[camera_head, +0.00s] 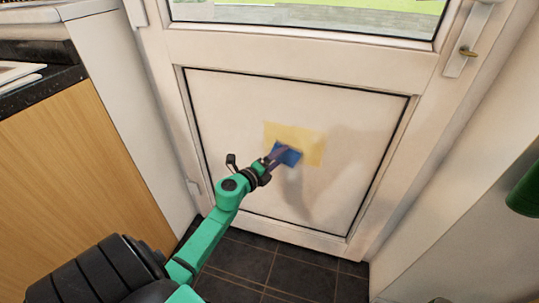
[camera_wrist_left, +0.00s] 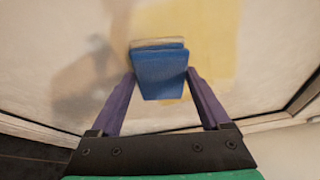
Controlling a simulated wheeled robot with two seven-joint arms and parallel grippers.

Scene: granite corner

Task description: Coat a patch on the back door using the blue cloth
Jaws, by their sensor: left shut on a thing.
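The white back door (camera_head: 240,95) has a lower panel with a yellow patch (camera_head: 312,146) on it. My left gripper (camera_head: 276,157) is shut on the blue cloth (camera_head: 290,155), a small folded pad. The cloth covers the lower part of the patch, and I cannot tell for sure whether it touches the panel. In the left wrist view the cloth (camera_wrist_left: 160,75) sits between the two purple fingers of my left gripper (camera_wrist_left: 160,85). The yellow patch (camera_wrist_left: 205,35) shows behind it, mostly above and to the right. My right gripper is not seen.
A wooden cabinet (camera_head: 60,165) with a dark worktop (camera_head: 45,92) stands to the left of the door. The door handle (camera_head: 467,50) is at the upper right. A pale wall (camera_head: 470,190) stands on the right. Dark floor tiles (camera_head: 265,265) lie below, with little free room.

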